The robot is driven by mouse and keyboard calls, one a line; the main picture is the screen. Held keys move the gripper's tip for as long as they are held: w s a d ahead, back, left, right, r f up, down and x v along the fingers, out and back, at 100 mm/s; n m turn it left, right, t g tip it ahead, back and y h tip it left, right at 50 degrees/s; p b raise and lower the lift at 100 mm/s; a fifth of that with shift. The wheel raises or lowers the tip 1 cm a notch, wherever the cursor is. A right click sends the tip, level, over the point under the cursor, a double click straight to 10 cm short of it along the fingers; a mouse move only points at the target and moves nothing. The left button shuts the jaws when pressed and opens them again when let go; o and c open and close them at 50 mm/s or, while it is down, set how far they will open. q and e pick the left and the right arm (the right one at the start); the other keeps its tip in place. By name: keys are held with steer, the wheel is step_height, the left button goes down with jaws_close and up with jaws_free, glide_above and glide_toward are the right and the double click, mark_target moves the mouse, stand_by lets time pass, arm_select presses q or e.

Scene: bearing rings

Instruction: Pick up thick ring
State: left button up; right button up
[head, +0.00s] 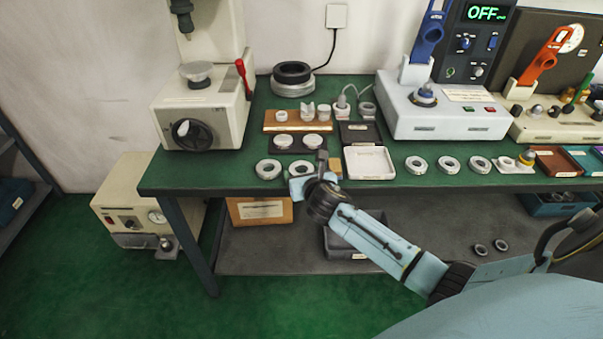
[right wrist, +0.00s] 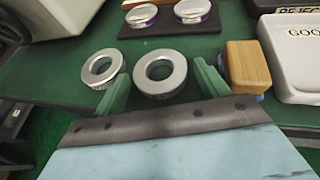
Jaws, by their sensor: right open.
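Two metal rings lie side by side near the front edge of the green table, a left ring (head: 259,170) and a right ring (head: 293,166). In the right wrist view the left ring (right wrist: 88,72) lies outside my fingers, and the right ring (right wrist: 160,90) shows between the two green fingertips. My right gripper (head: 312,175) is open and empty, over the front edge by the right ring, partly covering it in the head view. More rings lie to the right, such as one at the tray's right (head: 416,170). I cannot tell which ring is thickest. My left gripper is not in view.
A wooden block (right wrist: 241,65) stands close to the right finger. Beyond it is a white tray (head: 369,176). Dark plates with round silver parts (right wrist: 192,10) lie behind the rings. A white press (head: 205,118) stands at the left.

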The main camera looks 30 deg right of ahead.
steer(key=c, duration=0.9)
steer(key=shift+r, duration=0.1)
steer(key=shift+c, duration=0.4)
